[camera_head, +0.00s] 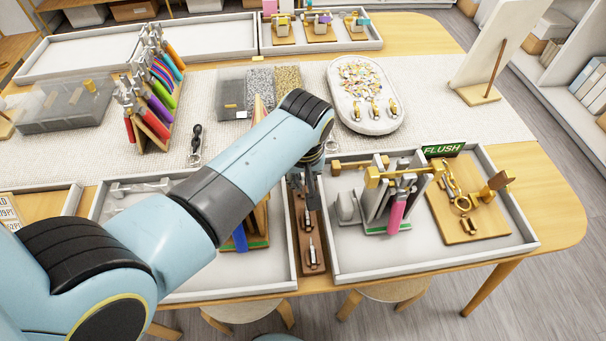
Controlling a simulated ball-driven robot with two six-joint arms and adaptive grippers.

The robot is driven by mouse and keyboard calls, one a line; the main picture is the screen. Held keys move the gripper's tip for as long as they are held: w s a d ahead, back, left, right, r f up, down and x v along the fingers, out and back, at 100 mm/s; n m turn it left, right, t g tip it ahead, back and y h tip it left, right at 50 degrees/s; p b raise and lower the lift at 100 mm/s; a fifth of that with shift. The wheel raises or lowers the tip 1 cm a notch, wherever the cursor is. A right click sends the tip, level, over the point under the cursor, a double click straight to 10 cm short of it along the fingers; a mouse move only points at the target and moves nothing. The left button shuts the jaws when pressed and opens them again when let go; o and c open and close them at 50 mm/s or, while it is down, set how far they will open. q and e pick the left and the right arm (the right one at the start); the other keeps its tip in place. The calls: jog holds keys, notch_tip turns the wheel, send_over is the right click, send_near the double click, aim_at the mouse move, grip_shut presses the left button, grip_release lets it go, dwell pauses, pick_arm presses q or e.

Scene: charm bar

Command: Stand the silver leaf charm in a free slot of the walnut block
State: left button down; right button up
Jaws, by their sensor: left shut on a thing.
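The walnut block (320,258) is a narrow dark brown strip between the two front trays. Small silver pieces (311,250) stand in its near part; their exact shapes are too small to tell. My left gripper (307,190) points down over the far part of the block, with its fingers close together. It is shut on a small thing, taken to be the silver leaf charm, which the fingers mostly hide. I cannot tell whether that thing touches the block. My arm hides part of the scene to the left. My right gripper is not in view.
A left tray (280,287) lies partly under my arm. A white oval display (378,121) stands behind. Table space at the far right is clear.

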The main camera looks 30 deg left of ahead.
pick_arm(q)
jog(key=shift+f, duration=0.35)
jog(key=shift+f, duration=0.15)
dwell(0.5)
jog(key=shift+f, duration=0.1)
dwell(0.4)
jog(key=shift+f, duration=0.7)
dwell(1.3)
jog(key=c, duration=1.4)
grip_release()
jog(key=shift+r, duration=0.1)
